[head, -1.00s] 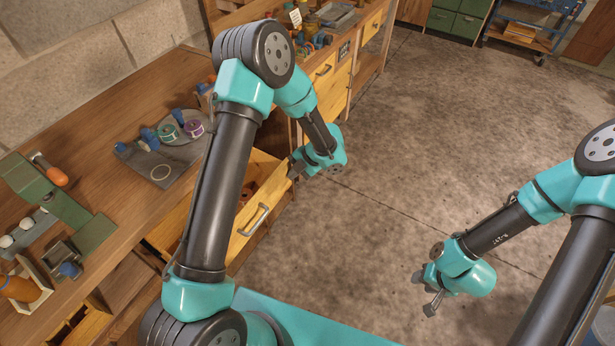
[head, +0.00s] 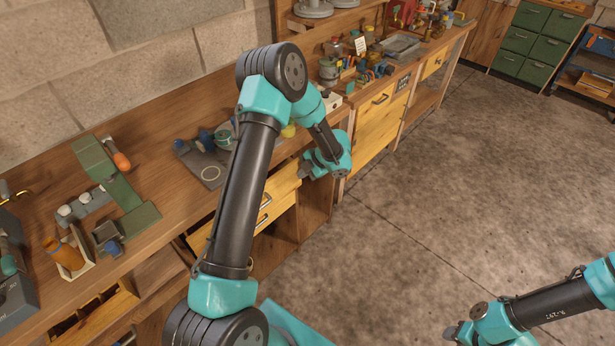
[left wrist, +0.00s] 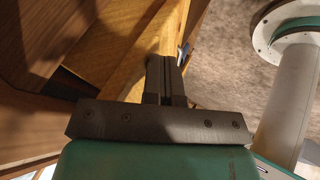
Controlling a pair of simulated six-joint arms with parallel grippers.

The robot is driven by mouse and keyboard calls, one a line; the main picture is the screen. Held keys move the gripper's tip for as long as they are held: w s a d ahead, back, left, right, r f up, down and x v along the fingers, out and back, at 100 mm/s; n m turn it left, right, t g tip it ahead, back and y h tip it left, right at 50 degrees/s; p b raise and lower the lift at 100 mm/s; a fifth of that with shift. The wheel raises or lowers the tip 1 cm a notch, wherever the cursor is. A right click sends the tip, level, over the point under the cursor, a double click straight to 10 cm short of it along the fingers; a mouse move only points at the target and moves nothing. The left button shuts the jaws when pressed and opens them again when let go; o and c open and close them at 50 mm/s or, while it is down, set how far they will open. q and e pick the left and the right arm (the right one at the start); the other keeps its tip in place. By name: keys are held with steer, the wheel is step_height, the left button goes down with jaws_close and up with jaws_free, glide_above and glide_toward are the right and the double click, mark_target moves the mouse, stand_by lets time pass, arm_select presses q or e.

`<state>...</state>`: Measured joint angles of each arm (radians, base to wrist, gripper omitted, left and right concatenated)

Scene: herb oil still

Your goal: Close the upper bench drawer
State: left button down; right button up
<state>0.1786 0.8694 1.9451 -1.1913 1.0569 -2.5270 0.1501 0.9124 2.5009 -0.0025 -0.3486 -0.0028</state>
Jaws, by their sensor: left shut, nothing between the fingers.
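The upper bench drawer (head: 285,183) is yellow wood with a metal handle (head: 266,200), under the bench top's front edge. In the head view it sits close to the bench front; my left arm hides part of it, so I cannot tell whether it is fully flush. My left gripper (head: 305,170) is shut and empty at the drawer's right end. In the left wrist view its fingers (left wrist: 165,68) are against or just over a yellow wooden board (left wrist: 135,60). My right gripper (head: 457,335) is low at the bottom edge, away from the bench; its jaws are unclear.
The floor (head: 430,190) to the right is clear.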

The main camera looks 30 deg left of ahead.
arm_select(q)
steer(key=shift+d, duration=0.15)
steer(key=shift+d, duration=0.25)
steer(key=w+d+r, duration=0.2)
steer(key=d+r, duration=0.6)
steer(key=shift+d, duration=0.2)
steer(key=shift+w, duration=0.1)
